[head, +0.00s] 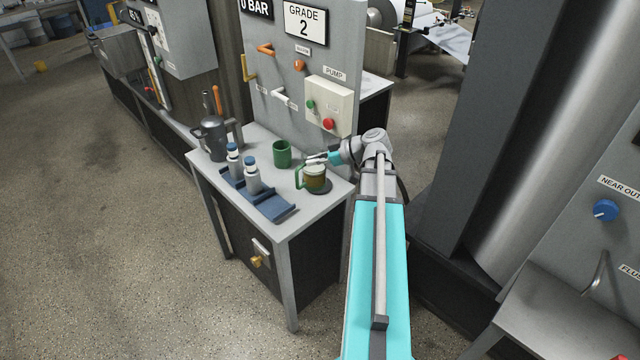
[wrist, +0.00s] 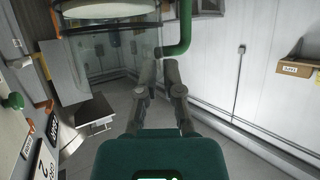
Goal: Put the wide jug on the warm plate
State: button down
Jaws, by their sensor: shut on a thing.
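The wide jug (head: 315,174) is a see-through vessel with amber contents and a green handle (head: 299,177) on its left. It is upright at the dark round warm plate (head: 327,188), whose right part shows. I cannot tell whether its base touches the plate. My gripper (head: 313,159) comes in from the right, just above the jug's top, and is shut on its green handle.
A green mug (head: 282,154) stands just behind and left of the jug. Two grey bottles (head: 252,180) stand at a blue rack (head: 274,208). A dark can (head: 214,138) stands at the far left corner. A panel with a pump box (head: 329,105) rises behind the table.

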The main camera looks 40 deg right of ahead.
jog(key=w+d+f+b, duration=0.9)
jog(key=shift+w+d, duration=0.15)
jog(key=shift+w, duration=0.1)
dwell(0.5)
jog(key=shift+f, duration=0.1)
jog(key=f+b, duration=0.4)
jog(key=shift+w+d, duration=0.25)
jog(key=shift+w, duration=0.05)
dwell(0.5)
